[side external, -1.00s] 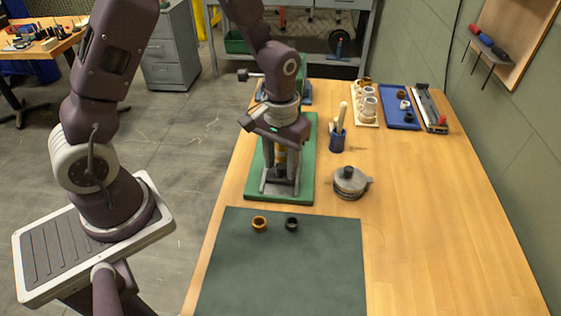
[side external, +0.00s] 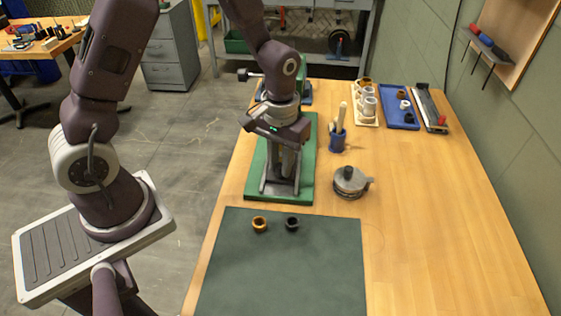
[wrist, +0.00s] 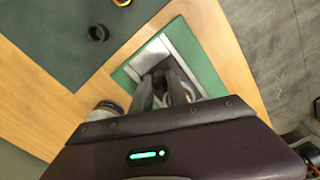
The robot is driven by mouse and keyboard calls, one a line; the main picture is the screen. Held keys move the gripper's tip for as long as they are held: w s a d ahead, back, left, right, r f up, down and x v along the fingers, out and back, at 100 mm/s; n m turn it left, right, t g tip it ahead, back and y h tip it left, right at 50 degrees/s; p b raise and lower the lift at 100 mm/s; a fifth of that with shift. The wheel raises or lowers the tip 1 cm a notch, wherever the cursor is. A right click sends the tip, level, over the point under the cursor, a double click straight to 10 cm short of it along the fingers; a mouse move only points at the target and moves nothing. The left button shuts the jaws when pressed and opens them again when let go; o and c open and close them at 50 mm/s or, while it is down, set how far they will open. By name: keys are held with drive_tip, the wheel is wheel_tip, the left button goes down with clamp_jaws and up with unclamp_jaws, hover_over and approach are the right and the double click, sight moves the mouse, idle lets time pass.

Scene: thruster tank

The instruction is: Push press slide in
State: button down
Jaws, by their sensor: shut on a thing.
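The press stands on a green base board (side external: 307,150) at the left edge of the wooden table. Its grey metal frame (side external: 268,187) shows below my gripper. My gripper (side external: 284,165) points down over the press, and its body hides most of the upper part. In the wrist view my fingers (wrist: 166,95) are close together above the grey press plate (wrist: 182,50), with rounded metal between them. I take this to be the press slide; the exact contact is hidden.
A dark green mat (side external: 280,270) in front holds an orange ring (side external: 259,223) and a black ring (side external: 292,224). A round grey lidded pot (side external: 349,182) and a blue cup of tools (side external: 337,138) stand right of the press. A blue tray (side external: 400,121) lies farther back. The table's right side is clear.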

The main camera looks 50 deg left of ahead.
idle(0.8)
drive_tip(key=shift+w+a, duration=1.5)
drive_tip(key=c, duration=1.3)
unclamp_jaws()
drive_tip(key=shift+r, duration=0.15)
wheel_tip(320, 180, up, 7)
drive_tip(key=shift+c, duration=0.2)
